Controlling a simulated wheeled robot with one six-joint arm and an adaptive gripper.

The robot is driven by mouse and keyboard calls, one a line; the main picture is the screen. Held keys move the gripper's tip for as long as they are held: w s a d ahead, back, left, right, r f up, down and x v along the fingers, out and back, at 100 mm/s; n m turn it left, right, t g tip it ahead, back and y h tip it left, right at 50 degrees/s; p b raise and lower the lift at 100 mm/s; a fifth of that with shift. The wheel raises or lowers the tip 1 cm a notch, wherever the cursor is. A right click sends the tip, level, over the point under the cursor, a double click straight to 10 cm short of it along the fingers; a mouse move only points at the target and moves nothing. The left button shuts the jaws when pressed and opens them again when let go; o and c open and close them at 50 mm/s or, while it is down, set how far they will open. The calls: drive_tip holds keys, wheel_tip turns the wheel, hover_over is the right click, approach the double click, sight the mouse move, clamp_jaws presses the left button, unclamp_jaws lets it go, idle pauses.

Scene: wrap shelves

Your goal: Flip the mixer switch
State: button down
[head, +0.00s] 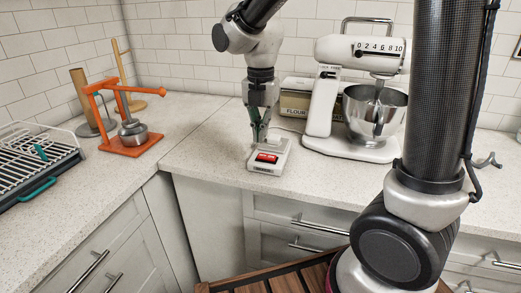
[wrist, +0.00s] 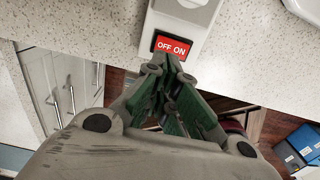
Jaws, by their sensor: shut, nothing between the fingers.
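The white stand mixer (head: 340,140) stands on the counter with a metal bowl (head: 375,112) under its head. A small white box (head: 280,152) with a red rocker switch (head: 267,158) sits on the counter left of the mixer. In the wrist view the red switch (wrist: 172,47) reads OFF and ON side by side. My gripper (head: 259,138) points down at the box, its shut, empty fingertips beside the switch. In the wrist view the fingertips (wrist: 167,68) lie just below the switch. I cannot tell whether they touch it.
A flour box (head: 296,103) stands behind my gripper and the mixer. An orange press (head: 125,143) and a dish rack (head: 38,165) stand to the left. The counter's front edge is close to the switch box. The counter left of the box is clear.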

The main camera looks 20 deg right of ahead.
sight(266, 161)
wheel_tip(266, 161, down, 6)
drive_tip(key=shift+f, duration=0.1)
idle(0.4)
drive_tip(key=shift+a+f, duration=0.1)
drive_tip(key=shift+f, duration=0.1)
drive_tip(key=shift+d, duration=0.2)
drive_tip(key=shift+s+d+r, duration=0.3)
drive_tip(key=shift+s+d, duration=0.05)
drive_tip(key=shift+d, duration=0.1)
wheel_tip(266, 161, up, 12)
drive_tip(key=shift+w+a, duration=0.2)
drive_tip(key=shift+a, duration=0.05)
idle(0.5)
